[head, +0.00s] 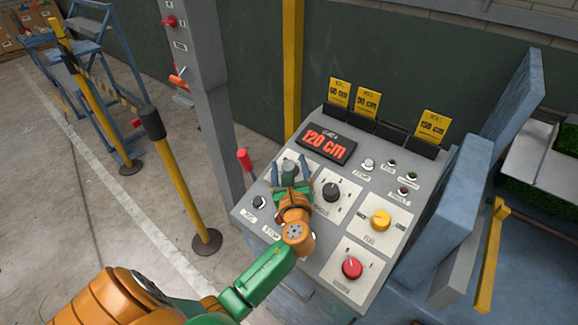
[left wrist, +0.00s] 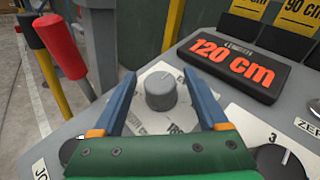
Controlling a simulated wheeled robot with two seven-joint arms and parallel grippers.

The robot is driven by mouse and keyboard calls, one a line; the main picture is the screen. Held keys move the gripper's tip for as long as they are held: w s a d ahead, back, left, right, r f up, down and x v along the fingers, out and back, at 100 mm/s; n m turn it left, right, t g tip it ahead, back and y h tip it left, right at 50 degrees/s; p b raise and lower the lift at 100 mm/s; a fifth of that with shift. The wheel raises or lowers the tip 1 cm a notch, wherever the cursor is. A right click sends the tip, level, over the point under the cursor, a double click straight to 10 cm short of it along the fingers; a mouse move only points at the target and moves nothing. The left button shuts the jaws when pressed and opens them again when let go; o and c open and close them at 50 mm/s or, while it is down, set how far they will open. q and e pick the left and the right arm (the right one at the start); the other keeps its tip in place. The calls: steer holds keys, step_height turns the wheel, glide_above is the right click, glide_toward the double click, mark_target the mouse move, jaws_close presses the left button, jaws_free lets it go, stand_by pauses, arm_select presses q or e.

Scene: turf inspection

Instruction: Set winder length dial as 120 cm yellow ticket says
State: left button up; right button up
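The length dial, a grey knob on a white plate, shows in the left wrist view (left wrist: 161,91) and partly in the head view (head: 289,166). My left gripper (head: 291,172) is at it, with its two blue fingers spread on either side of the knob (left wrist: 158,85) and visible gaps to it. The fingers are open and hold nothing. The display (head: 326,146) above reads 120 cm in red. Yellow tickets stand along the panel's back edge; the right one (head: 433,125) is too small to read surely. My right gripper is out of view.
The sloped grey panel also carries a black knob (head: 332,192), a yellow knob (head: 380,220), a red knob (head: 352,268) and small buttons. A red-handled lever (head: 244,160) stands left of the panel. A blue guard plate (head: 446,205) rises at its right.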

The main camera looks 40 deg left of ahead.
mark_target(290, 171)
arm_select(q)
steer(key=b+v, duration=0.1)
steer(key=v, duration=0.5)
steer(key=shift+s+d+f, duration=0.1)
steer(key=shift+d, duration=0.1)
steer(key=shift+s+d, duration=0.25)
steer(key=shift+s, duration=0.1)
steer(key=shift+w+a, duration=0.1)
